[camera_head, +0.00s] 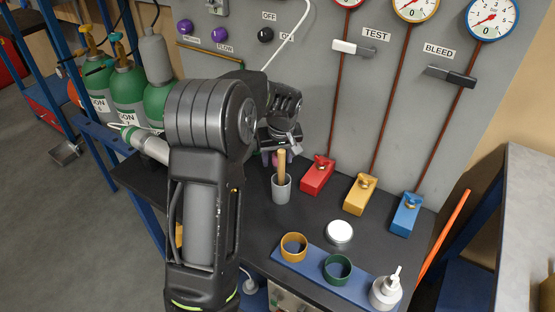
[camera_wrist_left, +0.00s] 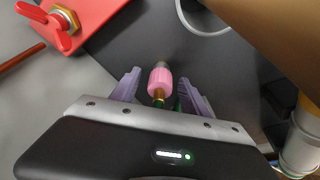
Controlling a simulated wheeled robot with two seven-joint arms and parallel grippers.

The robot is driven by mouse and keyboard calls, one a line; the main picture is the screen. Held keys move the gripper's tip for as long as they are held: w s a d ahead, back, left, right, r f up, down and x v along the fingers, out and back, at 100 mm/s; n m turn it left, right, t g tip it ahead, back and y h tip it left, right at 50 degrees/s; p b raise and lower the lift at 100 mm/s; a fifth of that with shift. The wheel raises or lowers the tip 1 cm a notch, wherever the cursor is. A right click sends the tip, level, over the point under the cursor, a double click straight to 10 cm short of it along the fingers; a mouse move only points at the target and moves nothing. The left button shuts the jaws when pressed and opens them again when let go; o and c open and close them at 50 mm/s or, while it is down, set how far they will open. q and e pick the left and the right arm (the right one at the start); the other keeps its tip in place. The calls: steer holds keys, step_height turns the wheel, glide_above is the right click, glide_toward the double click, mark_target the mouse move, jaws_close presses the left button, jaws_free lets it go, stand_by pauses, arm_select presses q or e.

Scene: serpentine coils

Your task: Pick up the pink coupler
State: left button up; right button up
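The pink coupler (camera_wrist_left: 160,82) shows in the left wrist view, with a grey tip at its far end and a brass part and a green piece at its near end. My left gripper (camera_wrist_left: 160,80) is open, with one finger on each side of the coupler and a visible gap on both sides. In the head view my left arm hides most of the gripper (camera_head: 281,142), and only a small pinkish patch of the coupler (camera_head: 275,160) shows below it. My right gripper is in neither view.
A grey cup (camera_head: 281,192) holding a wooden handle (camera_head: 282,165) stands close to the gripper. Red (camera_head: 317,176), yellow (camera_head: 358,196) and blue (camera_head: 405,215) valve blocks line the panel's foot. A blue strip (camera_head: 310,263) with ring holders lies at the front of the dark bench.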

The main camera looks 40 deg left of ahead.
arm_select(q)
jaws_close()
stand_by(0.3)
stand_by(0.4)
step_height(320, 180, up, 10)
steer(key=shift+r+b, duration=0.1)
steer(key=shift+b, duration=0.25)
steer(key=shift+s, duration=0.1)
stand_by(0.6)
